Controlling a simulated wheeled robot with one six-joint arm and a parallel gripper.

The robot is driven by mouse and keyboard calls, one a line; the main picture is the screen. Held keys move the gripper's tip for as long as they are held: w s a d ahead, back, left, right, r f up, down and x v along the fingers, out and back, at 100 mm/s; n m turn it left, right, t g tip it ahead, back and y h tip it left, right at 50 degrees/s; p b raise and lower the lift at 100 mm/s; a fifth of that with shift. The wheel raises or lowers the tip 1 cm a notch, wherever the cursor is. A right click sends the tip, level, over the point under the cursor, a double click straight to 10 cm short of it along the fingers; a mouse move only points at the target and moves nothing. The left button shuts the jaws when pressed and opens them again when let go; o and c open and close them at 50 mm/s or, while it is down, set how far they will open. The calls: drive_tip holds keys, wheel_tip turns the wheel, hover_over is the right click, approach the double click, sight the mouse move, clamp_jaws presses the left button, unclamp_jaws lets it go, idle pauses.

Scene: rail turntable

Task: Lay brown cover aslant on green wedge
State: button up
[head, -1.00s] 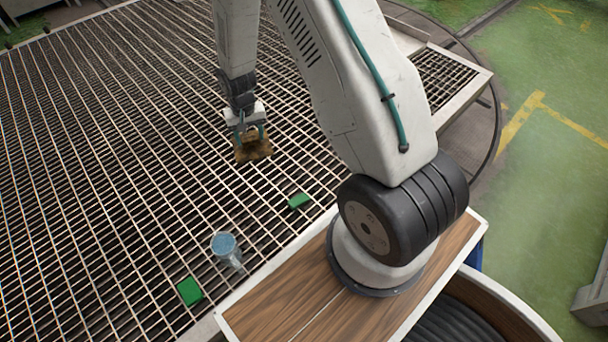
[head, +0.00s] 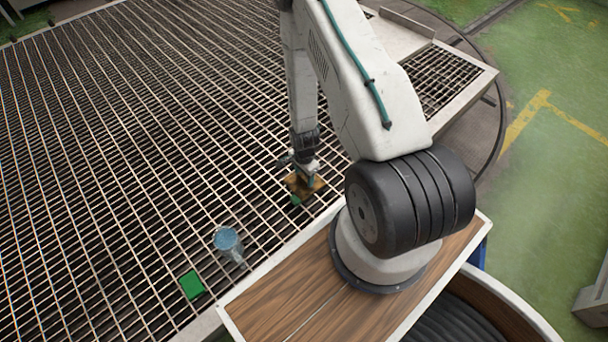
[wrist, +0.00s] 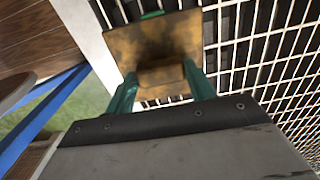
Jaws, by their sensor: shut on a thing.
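The brown cover (head: 300,186) is a worn brown plate with a block-like grip, seen closely in the wrist view (wrist: 153,42). My gripper (head: 309,178) is shut on that grip, with its green fingers on either side in the wrist view (wrist: 158,84). A small green piece (head: 296,200) on the grating shows just below the cover, and its edge shows beyond the cover in the wrist view (wrist: 152,15). The cover hides most of it, and I cannot tell whether they touch. Another green block (head: 192,285) lies flat on the grating at the lower left.
My wood-topped base is close on the right. The grating at the left is clear.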

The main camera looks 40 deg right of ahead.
sight(304, 184)
drive_tip(key=shift+a, duration=0.1)
drive_tip(key=shift+f, duration=3.15)
drive_tip(key=o, duration=1.4)
wheel_tip(304, 184, up, 8)
drive_tip(key=shift+f, duration=0.1)
